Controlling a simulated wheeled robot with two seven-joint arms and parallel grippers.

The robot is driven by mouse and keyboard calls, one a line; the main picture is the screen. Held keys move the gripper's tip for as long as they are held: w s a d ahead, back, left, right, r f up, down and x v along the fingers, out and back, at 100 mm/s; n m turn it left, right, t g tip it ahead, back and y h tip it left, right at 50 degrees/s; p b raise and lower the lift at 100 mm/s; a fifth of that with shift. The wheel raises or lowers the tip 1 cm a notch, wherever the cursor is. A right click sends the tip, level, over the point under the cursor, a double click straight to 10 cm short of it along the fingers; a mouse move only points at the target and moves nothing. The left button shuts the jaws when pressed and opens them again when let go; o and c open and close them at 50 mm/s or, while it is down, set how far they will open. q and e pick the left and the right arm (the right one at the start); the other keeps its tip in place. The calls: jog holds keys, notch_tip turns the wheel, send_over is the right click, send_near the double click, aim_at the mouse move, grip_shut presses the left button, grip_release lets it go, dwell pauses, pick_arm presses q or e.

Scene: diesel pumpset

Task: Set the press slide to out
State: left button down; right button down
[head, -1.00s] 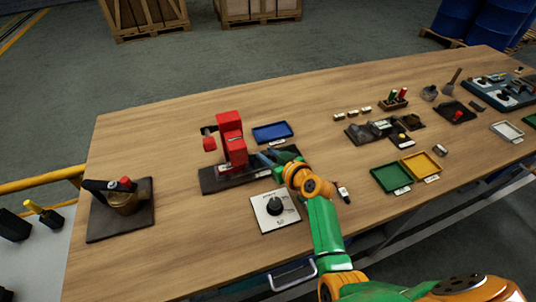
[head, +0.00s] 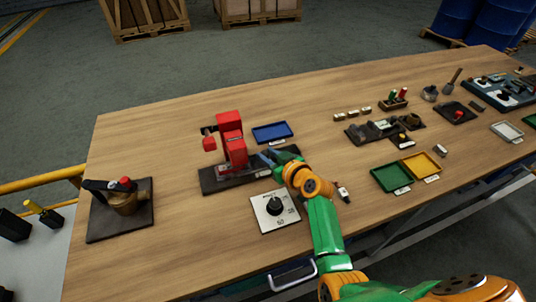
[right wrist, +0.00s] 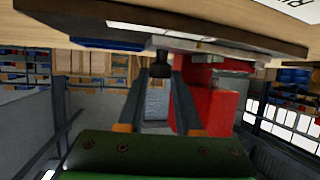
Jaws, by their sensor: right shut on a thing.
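The red press (head: 231,145) stands upright on a dark base plate (head: 212,184) left of the middle of the table. My right gripper (head: 266,158) reaches over the right end of this base, beside the press. In the right wrist view the press's red body (right wrist: 208,105) is to the right of the fingers. That view shows my right gripper (right wrist: 160,70) shut on a small dark knob (right wrist: 160,62) below a pale slide plate (right wrist: 178,45), in an upside-down picture. The slide is mostly hidden by the gripper in the head view. My left gripper is not in view.
A white dial panel (head: 275,222) lies just in front of my right gripper. A blue tray (head: 272,132) is behind it. A valve unit (head: 122,200) stands at far left. Green (head: 390,178) and yellow (head: 420,165) trays lie to the right.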

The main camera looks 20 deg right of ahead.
jog(key=shift+w+d+f, duration=0.1)
jog(key=shift+d, duration=0.3)
jog(key=d+b, duration=0.5)
jog(key=d, duration=0.4)
jog(key=shift+w+d+f, duration=0.1)
jog(key=shift+d, duration=0.15)
jog(key=shift+r, duration=0.3)
jog(key=c, duration=0.9)
grip_release()
jog(key=o, duration=0.3)
jog(key=shift+w, duration=0.1)
jog(key=shift+d+f, duration=0.1)
jog(key=shift+f, duration=0.05)
